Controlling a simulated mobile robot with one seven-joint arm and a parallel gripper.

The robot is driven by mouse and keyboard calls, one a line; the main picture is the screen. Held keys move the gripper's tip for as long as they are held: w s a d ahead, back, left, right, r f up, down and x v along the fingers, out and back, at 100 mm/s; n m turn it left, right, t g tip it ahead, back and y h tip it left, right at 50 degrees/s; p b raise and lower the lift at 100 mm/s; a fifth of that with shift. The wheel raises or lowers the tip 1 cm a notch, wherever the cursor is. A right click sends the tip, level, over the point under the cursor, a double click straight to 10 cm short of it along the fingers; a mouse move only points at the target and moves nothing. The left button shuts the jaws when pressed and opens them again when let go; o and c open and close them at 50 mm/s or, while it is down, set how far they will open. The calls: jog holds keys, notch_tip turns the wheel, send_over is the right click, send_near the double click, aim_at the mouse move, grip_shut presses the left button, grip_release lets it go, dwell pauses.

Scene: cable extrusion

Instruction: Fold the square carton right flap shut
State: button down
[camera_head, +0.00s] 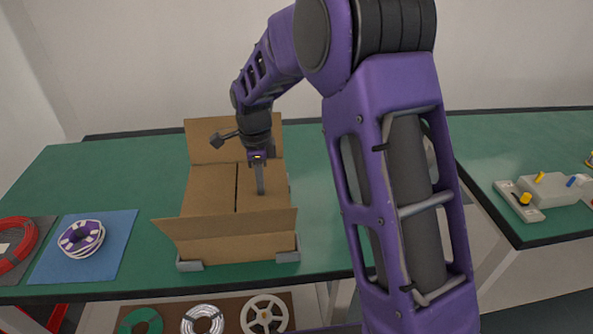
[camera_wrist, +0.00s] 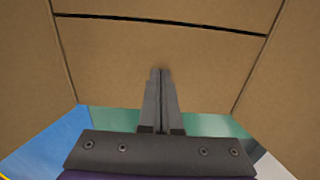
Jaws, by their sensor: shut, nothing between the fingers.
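The square brown carton (camera_head: 225,247) stands on the green table. Its right flap (camera_head: 268,215) lies about flat over the opening, and the left flap (camera_head: 208,187) lies flat beside it with a narrow dark seam between them. The far flap (camera_head: 203,142) stands up and the near flap (camera_head: 228,232) tilts outward toward me. My gripper (camera_head: 260,193) points down at the right flap, shut and empty. In the wrist view my gripper (camera_wrist: 160,72) is over the right flap (camera_wrist: 200,60), with the seam ahead of it. I cannot tell whether the fingertips touch the flap.
Grey corner brackets (camera_head: 190,265) sit at the carton's near base. A purple-and-white spool (camera_head: 82,238) lies on a blue mat (camera_head: 110,260) to the left, beside a red coil (camera_head: 18,245). A grey control box (camera_head: 555,188) is on the right table. Several reels lie on a lower shelf.

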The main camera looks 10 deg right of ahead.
notch_tip(320, 180, up, 10)
jog(key=p, duration=0.7)
jog(key=shift+w, duration=0.1)
